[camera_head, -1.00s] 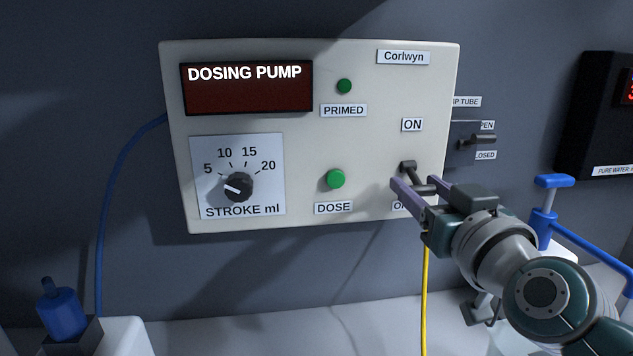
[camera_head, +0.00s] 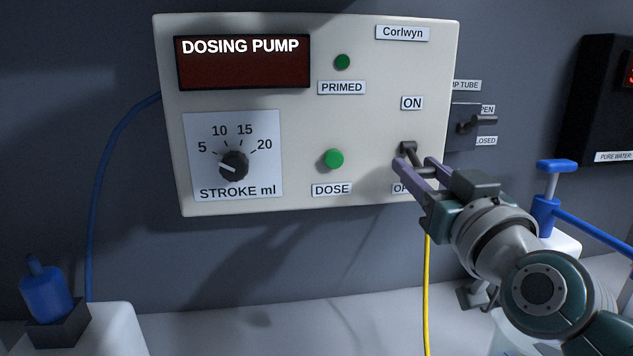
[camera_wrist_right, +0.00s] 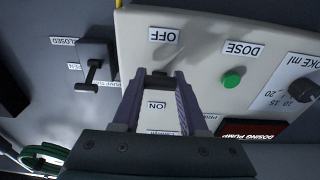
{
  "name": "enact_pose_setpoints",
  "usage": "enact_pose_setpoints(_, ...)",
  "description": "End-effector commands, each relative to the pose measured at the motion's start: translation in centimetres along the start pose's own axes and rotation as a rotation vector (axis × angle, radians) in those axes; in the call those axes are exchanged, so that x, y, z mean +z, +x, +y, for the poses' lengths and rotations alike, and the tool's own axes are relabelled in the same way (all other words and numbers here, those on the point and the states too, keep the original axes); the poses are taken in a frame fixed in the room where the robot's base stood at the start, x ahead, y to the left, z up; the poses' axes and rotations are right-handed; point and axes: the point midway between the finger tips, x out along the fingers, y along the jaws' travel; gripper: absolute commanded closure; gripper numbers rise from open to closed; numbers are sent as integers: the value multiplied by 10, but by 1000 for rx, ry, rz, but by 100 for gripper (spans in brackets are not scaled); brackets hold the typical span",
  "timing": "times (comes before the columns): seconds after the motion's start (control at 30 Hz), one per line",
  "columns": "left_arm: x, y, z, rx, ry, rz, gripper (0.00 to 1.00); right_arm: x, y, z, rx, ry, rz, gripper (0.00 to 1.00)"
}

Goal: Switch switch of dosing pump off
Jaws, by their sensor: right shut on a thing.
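The dosing pump (camera_head: 320,130) is a pale panel on the wall with a dark red display. Its switch (camera_head: 408,147) sits at lower right between the ON label (camera_head: 412,103) and a partly covered OFF label (camera_head: 398,188). The dark lever slants down from its mount, toward the OFF side. My right gripper (camera_head: 413,162) is shut on the lever, its purple fingers on either side. The right wrist view, upside down, shows the fingers (camera_wrist_right: 160,80) around the switch, between OFF and ON. My left gripper is not in view.
A stroke knob (camera_head: 234,166) and green DOSE button (camera_head: 333,159) are on the panel's left and middle. A dark tube valve (camera_head: 476,123) is just right of the panel. A yellow cable (camera_head: 427,290) hangs below.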

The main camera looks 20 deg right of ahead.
Motion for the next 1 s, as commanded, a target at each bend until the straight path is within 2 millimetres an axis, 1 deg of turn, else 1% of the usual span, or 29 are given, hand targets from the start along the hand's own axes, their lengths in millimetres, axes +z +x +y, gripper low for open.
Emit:
enact_pose_setpoints(0.03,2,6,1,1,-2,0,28,4,0,0,-1,-1,8,100)
enact_pose_setpoints(0.27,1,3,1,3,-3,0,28,0,0,0,-1,1,9,100)
enact_pose_setpoints(0.3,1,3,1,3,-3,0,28,0,0,0,-1,1,8,57)
enact_pose_setpoints(0.57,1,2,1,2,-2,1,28,0,0,0,-1,1,8,28)
enact_pose_setpoints(0.87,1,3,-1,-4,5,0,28,1,-2,0,-1,1,8,28)
enact_pose_setpoints(0.97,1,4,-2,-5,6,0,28,2,-12,0,-1,0,7,28)
enact_pose_setpoints(1.0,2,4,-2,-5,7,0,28,2,-18,0,-1,0,6,28)
